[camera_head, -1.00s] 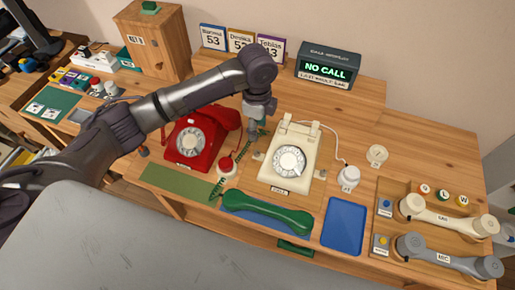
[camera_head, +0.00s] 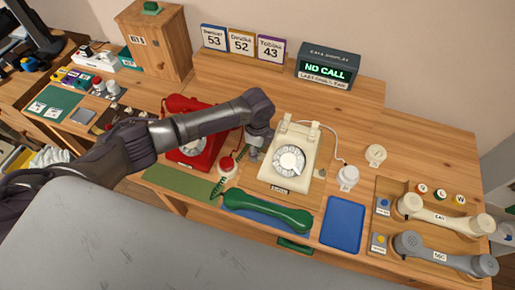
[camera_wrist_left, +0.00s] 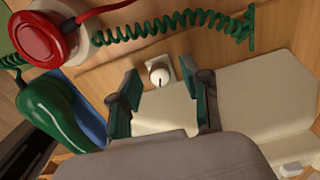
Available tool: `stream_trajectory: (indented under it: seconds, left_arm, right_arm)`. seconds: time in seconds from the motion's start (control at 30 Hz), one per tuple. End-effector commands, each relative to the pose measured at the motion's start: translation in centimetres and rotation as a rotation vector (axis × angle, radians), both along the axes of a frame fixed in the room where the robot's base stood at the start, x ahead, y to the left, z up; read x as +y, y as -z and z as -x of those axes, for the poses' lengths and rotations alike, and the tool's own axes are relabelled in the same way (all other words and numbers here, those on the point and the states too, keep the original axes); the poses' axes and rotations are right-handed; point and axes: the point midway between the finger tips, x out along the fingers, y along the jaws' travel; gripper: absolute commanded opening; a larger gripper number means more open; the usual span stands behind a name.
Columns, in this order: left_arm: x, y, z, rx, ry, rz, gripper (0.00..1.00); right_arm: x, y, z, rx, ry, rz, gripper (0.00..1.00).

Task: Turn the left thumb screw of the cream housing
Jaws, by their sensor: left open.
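The cream housing (camera_head: 297,182) is a dial phone body standing on the wooden table; its cream side also shows in the left wrist view (camera_wrist_left: 262,95). The left thumb screw (camera_wrist_left: 160,74) is a small pale round knob with a dark mark, on a small plate beside the housing. In the left wrist view it sits between the two fingers, with gaps on both sides. My left gripper (camera_head: 252,153) is open and empty, pointing down at the housing's left side. It hides the left screw in the head view. My right gripper is not in view.
A red phone (camera_head: 190,150) stands left of the gripper. A red button (camera_head: 227,164) with a green coiled cord is close by. A green handset (camera_head: 266,212) lies in front. A blue tray (camera_head: 343,222) and a white jar-like part (camera_head: 347,177) are to the right.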

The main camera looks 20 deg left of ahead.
Motion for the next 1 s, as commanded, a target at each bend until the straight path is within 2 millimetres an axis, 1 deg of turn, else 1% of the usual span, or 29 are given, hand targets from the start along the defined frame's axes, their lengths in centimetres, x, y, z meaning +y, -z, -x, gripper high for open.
stream_trajectory:
  seconds: [0.03, 0.3, 0.53, 0.67, 1.0]
  left_arm:
    - [0.00, -0.02, 0.00, 0.000, 0.000, 0.000, 0.44]
    - [0.00, -0.05, -0.02, 0.000, 0.000, 0.000, 0.00]
    - [0.01, -0.08, -0.03, 0.000, 0.007, 0.000, 0.00]
    - [0.01, -0.09, -0.03, 0.000, 0.040, 0.000, 0.00]
    - [-0.02, -0.12, -0.05, -0.001, 0.250, 0.001, 0.00]
  right_arm:
    - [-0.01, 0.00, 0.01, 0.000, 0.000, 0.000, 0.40]
    - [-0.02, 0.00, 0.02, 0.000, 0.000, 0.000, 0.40]
    - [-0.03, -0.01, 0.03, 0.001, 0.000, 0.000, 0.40]
    - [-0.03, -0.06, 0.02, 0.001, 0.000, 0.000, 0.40]
    - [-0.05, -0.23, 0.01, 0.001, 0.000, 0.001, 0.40]
